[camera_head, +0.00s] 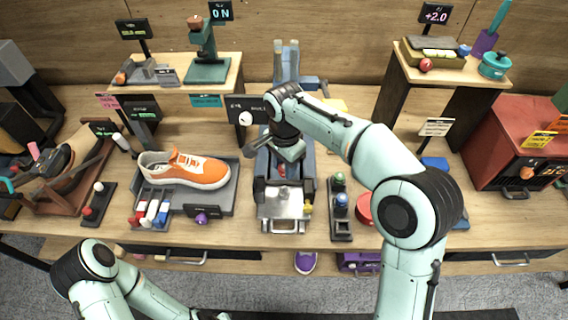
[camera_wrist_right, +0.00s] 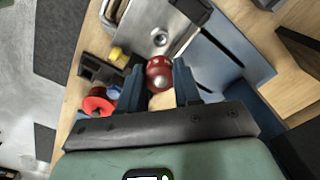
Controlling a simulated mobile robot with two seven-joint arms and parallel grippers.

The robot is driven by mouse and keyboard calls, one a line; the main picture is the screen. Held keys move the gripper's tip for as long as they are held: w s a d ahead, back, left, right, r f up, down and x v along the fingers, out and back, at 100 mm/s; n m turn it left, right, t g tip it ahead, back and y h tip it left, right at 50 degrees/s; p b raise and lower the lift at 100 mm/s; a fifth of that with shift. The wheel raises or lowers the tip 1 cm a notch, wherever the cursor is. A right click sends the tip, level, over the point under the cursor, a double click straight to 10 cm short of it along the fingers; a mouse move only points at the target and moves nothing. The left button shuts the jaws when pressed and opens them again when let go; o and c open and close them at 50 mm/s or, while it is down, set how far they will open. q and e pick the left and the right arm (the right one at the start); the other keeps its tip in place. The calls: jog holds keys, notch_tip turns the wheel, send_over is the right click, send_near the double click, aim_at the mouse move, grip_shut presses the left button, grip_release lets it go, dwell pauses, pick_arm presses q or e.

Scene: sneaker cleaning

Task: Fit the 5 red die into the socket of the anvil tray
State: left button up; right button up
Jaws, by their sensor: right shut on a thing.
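The red die (camera_wrist_right: 159,73) is held between the fingers of my right gripper (camera_wrist_right: 159,86) in the right wrist view. In the head view the red die (camera_head: 282,170) is small, below my right gripper (camera_head: 286,163). The anvil tray (camera_head: 284,205) is a metal plate with a front handle, nearer the front edge than the die. In the wrist view the anvil tray (camera_wrist_right: 165,18) carries a round socket (camera_wrist_right: 159,38) just beyond the die, which looks apart from it. Only a bit of my left gripper (camera_head: 212,315) shows at the bottom edge.
A dark rack (camera_head: 341,226) with green and blue dies stands right of the tray, with a red round container (camera_head: 364,208) beside it. An orange sneaker (camera_head: 184,169) sits on a grey stand at left. A yellow knob (camera_head: 308,208) is at the tray's right side.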

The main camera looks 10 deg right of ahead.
pick_arm(q)
jog(key=shift+w+r, duration=0.15)
pick_arm(e)
jog(key=shift+f+b, duration=1.3)
jog(key=shift+f, duration=1.6)
pick_arm(q)
jog(key=s+f, duration=0.2)
jog(key=f, duration=0.1)
jog(key=shift+f, duration=0.2)
jog(key=shift+w+r+p, duration=0.2)
jog(key=shift+r+p, duration=0.2)
jog(key=shift+r, duration=0.05)
jog(key=shift+s+f+b, duration=0.25)
jog(key=shift+f+b, duration=0.15)
jog(key=shift+f, duration=0.1)
jog(key=shift+s+f+b, duration=0.2)
jog(key=shift+f+b, duration=0.2)
jog(key=shift+f, duration=0.05)
pick_arm(e)
jog(key=shift+f, duration=1.7)
jog(key=o, duration=1.1)
jog(key=shift+o, duration=0.2)
jog(key=shift+r, duration=0.15)
